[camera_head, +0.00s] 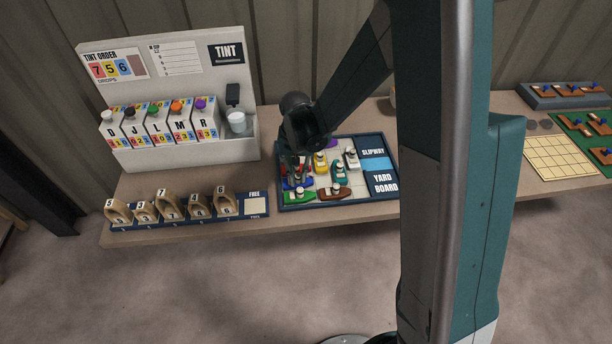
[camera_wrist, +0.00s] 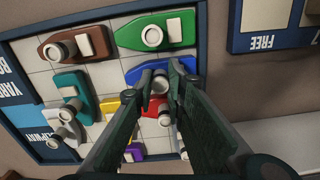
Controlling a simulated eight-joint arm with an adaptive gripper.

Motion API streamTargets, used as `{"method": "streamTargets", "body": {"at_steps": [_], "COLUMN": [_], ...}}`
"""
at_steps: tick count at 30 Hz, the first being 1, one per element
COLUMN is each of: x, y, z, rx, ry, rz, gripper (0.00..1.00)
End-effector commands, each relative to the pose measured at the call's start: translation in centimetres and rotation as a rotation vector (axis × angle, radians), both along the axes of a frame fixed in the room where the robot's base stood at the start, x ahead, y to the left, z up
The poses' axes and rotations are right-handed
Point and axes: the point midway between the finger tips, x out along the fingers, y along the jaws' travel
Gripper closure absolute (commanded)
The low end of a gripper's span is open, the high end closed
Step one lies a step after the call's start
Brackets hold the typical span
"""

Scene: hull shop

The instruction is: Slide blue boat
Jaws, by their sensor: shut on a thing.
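The blue boat (camera_wrist: 133,76) lies on the yard board (camera_wrist: 38,75), beside the green boat (camera_wrist: 182,24) in the wrist view. My gripper (camera_wrist: 165,86) is shut on the blue boat's pale round knob, and the fingers hide part of the hull. In the head view the blue boat (camera_head: 299,185) shows at the left side of the board (camera_head: 382,183), with my gripper (camera_head: 303,168) above it. A light-blue slipway strip (camera_head: 376,164) lies at the board's right side.
Red (camera_wrist: 150,111), yellow (camera_wrist: 112,109), teal (camera_wrist: 70,83), brown (camera_wrist: 88,42), white (camera_wrist: 64,130) and purple (camera_wrist: 133,157) boats crowd the board. A ring rack (camera_head: 180,221) and tint stand (camera_head: 205,153) are to the left.

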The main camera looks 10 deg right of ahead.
Motion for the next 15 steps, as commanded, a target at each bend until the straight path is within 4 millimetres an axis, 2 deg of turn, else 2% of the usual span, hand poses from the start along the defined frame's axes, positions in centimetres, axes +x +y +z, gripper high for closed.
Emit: {"method": "streamTargets", "body": {"at_steps": [9,10,13,15], "x": [0.04,0.03,0.03,0.02], "y": [0.64,0.66,0.64,0.58], "z": [0.05,0.05,0.05,0.04], "rx": [0.007,0.007,0.007,0.006], "ry": [-0.001,-0.001,-0.001,-0.001], "rz": [0.002,0.003,0.003,0.002], "gripper": [1.0,0.85,0.72,0.71]}}
